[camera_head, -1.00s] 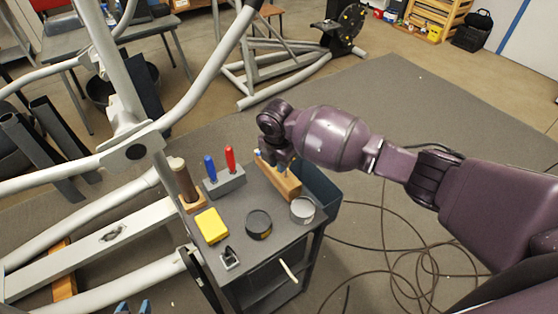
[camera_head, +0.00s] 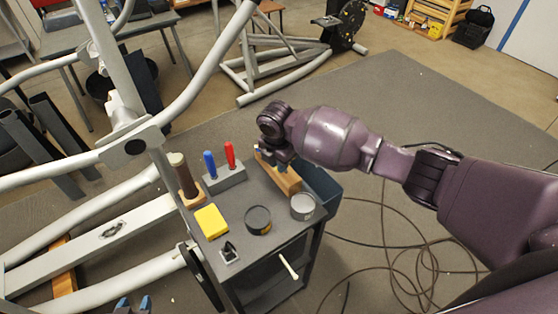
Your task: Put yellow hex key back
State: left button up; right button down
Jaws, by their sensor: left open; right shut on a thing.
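My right gripper (camera_head: 270,157) is at the back right of the cart, just above a long wooden block (camera_head: 286,180). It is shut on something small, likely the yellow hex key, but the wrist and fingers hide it. I cannot tell whether the held thing touches the block. No hex key shows clearly anywhere in view. My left gripper (camera_head: 134,304) shows only its blue fingertips at the bottom edge, apart and empty, well in front of the cart.
The dark cart top (camera_head: 268,199) holds a yellow box (camera_head: 211,222), a black round tin (camera_head: 258,220), a grey tin (camera_head: 303,206), a rack (camera_head: 226,177) with blue and red handled tools, and a brown-handled tool (camera_head: 184,177). Exercise machine frames stand left. Cables lie on the floor right.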

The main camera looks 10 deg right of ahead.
jog(key=shift+f, duration=0.5)
jog(key=c, duration=0.9)
grip_release()
jog(key=shift+c, duration=0.2)
notch_tip(320, 180, up, 11)
jog(key=shift+s+a, duration=0.3)
jog(key=shift+f, duration=0.1)
